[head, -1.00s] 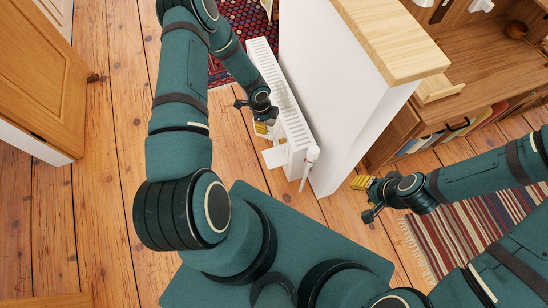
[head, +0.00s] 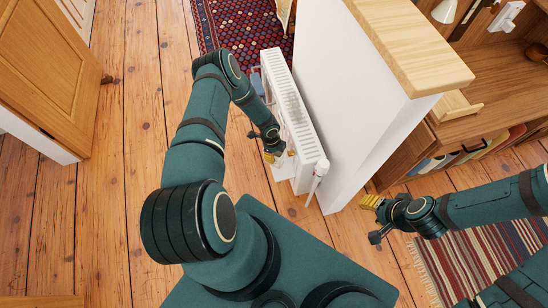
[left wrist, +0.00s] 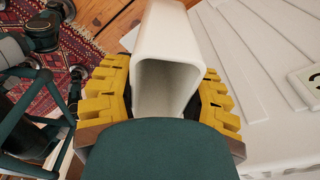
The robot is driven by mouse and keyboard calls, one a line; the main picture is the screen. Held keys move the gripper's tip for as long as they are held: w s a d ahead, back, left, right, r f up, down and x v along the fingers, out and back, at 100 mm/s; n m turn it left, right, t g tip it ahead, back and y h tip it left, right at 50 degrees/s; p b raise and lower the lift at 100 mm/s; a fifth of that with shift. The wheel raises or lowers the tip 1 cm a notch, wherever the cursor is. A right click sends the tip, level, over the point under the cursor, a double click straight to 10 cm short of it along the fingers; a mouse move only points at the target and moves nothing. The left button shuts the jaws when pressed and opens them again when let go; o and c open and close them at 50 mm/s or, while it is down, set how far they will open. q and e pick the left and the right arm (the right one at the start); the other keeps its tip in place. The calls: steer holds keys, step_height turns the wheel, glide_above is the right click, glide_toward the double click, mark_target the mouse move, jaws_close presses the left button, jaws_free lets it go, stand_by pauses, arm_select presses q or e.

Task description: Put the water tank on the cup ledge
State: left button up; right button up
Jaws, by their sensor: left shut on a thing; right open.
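The water tank (left wrist: 172,45), as I take it, is a white, hollow, box-like piece with rounded corners and an open near end. It fills the space between the yellow fingers of my left gripper (left wrist: 165,95) in the left wrist view. In the head view my left gripper (head: 274,156) is beside the near end of a white radiator, and the arm hides most of what it holds. My right gripper (head: 372,217) is open and empty, over the floor near the white partition's near end. I cannot make out the cup ledge with certainty.
The white radiator (head: 307,140) stands along a white partition (head: 345,120) with a wooden top (head: 415,45). A wooden desk (head: 490,85) is at the right, above a striped rug (head: 470,260). A wooden door (head: 50,70) is at the left; the plank floor between is clear.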

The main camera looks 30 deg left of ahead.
mark_target(279, 156)
arm_select(q)
step_height(279, 156, down, 4)
steer(key=shift+r+b, duration=0.2)
steer(key=shift+b, duration=0.3)
steer(key=shift+f, duration=0.15)
steer(key=o, duration=1.3)
